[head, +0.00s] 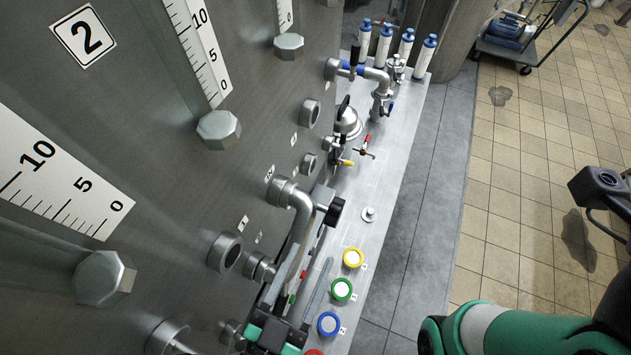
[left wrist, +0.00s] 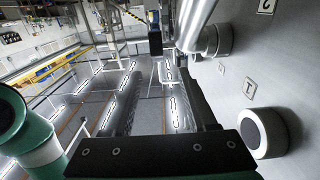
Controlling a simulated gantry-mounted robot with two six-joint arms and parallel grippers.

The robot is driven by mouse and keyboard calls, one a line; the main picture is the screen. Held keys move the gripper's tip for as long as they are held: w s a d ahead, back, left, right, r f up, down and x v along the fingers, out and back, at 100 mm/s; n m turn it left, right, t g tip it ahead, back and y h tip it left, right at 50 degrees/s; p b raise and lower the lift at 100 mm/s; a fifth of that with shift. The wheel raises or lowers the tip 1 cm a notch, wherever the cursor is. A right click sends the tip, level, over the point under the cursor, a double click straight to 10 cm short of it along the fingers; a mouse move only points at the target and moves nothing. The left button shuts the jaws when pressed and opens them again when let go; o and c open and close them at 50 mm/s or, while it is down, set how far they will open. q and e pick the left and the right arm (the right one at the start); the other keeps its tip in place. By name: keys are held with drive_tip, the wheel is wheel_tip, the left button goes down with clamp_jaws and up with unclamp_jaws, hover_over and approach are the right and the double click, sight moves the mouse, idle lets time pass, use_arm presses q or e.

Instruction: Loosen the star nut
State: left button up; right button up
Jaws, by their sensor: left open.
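A black knob (head: 335,212), which looks like the star nut, sits at the end of a metal pipe elbow (head: 297,197) that comes out of the grey tank wall. Its lobes are too small to make out clearly. My left gripper (head: 314,252) is open and empty, just below the knob in the head view, its two fingers apart and pointing up towards it. In the left wrist view my left gripper's fingers (left wrist: 159,72) also stand apart. A dark block (left wrist: 155,42), probably the same knob, shows beyond the fingertips there, beside the pipe (left wrist: 194,25). My right gripper is out of view.
The steel tank wall (head: 180,190) with bolts and stub pipes rises close on the left. Yellow (head: 353,258), green (head: 342,290) and blue (head: 328,324) buttons line the ledge. Valves and several white cylinders (head: 384,42) stand farther back. The floor at right is mostly clear.

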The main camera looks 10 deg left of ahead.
sight(330, 222)
use_arm(q)
drive_tip(key=x, duration=0.3)
drive_tip(key=p+x, duration=0.1)
drive_tip(key=x, duration=0.3)
drive_tip(key=p+x, duration=0.1)
drive_tip(key=x, duration=0.3)
drive_tip(key=shift+d+f, duration=0.1)
drive_tip(key=shift+d, duration=0.2)
clamp_jaws()
